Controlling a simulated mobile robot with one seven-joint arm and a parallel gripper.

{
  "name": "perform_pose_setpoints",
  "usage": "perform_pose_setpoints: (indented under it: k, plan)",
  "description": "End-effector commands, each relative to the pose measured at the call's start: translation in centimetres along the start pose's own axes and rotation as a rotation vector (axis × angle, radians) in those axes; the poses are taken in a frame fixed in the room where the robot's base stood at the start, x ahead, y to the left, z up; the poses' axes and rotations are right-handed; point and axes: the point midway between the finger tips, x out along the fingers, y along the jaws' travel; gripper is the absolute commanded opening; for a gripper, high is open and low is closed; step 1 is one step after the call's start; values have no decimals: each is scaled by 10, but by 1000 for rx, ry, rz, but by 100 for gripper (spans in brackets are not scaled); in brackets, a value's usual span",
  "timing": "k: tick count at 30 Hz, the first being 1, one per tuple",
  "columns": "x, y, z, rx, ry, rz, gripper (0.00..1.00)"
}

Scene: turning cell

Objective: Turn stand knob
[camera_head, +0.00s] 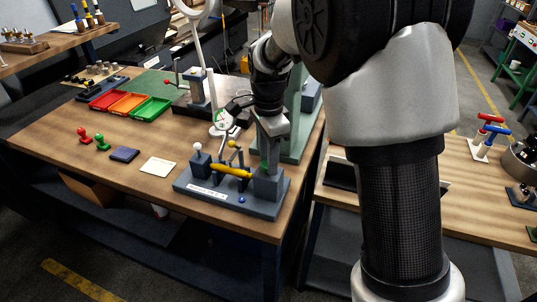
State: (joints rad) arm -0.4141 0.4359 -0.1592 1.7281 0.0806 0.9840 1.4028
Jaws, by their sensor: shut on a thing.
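A grey stand (215,199) with a white label on its front edge sits at the front right of the wooden bench. It carries a white ball knob (197,147), a yellow handle (232,171), a small yellow ball (231,144) and a blue button (241,199). A grey block (268,187) rises at its right end.
A dial gauge (222,119) is close to the left of my gripper. Red (107,99), orange (127,103) and green (150,109) trays lie further left. A green column (296,125) stands behind my gripper.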

Motion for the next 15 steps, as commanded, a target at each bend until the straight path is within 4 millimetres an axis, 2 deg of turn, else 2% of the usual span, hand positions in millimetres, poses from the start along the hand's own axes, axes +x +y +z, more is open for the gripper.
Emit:
perform_pose_setpoints:
  k: [6,15]
  plan:
    - [-1,0,0,125,1,-1,10]
    - [-1,0,0,208,0,-1,10]
